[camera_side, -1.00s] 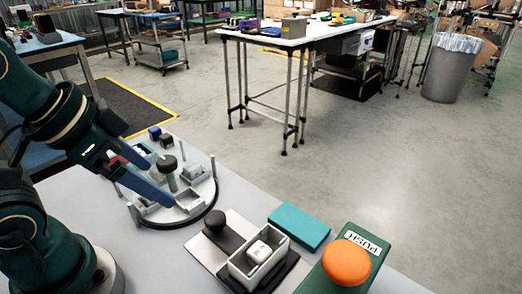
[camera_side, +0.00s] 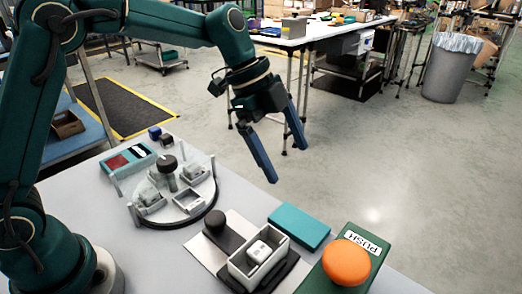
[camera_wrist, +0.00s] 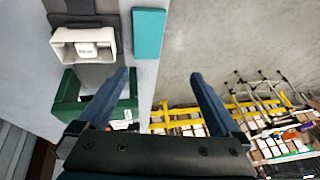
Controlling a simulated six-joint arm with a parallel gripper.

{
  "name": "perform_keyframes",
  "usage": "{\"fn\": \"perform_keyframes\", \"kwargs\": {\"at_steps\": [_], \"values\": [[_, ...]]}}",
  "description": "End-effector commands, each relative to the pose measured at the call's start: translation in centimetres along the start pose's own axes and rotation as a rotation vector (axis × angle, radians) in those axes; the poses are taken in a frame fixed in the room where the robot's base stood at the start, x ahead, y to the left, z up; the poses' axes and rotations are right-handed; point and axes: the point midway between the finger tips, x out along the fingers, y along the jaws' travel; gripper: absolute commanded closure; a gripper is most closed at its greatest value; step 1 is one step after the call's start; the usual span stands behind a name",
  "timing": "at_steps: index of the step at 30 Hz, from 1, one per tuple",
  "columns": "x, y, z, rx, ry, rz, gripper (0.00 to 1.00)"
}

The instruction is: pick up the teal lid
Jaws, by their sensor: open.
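The teal lid (camera_side: 299,226) is a flat rectangular slab lying on the grey table, just behind a pale open carton (camera_side: 258,256) with a small white block (camera_side: 258,252) in it. In the wrist view the teal lid (camera_wrist: 149,33) shows at the top, ahead of the fingers and left of centre. My gripper (camera_side: 288,167) is open and empty, raised in the air above and behind the lid in the side view. In the wrist view my gripper (camera_wrist: 160,76) shows two blue fingers wide apart with nothing between them.
A green box with an orange push button (camera_side: 346,262) stands right of the carton. A black knob (camera_side: 215,222) sits left of it. A round turntable (camera_side: 187,208) with posts and small cartons is farther left. The table edge lies close behind the lid.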

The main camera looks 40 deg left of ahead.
Motion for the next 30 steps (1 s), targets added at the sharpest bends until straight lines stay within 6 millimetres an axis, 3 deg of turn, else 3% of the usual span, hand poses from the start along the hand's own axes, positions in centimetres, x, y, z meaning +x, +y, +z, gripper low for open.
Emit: {"fn": "perform_keyframes", "kwargs": {"at_steps": [1,3,9,24,30], "values": [[1.9,-0.2,0.2,0.012,0.009,0.037,0.0],[4.0,-0.3,0.6,0.014,0.019,0.076,0.0],[8.2,0.7,1.6,-0.019,0.019,0.167,0.0],[13.5,2.2,1.9,-0.029,0.015,0.198,0.0],[14.1,2.3,1.9,-0.028,0.014,0.195,0.0]]}}
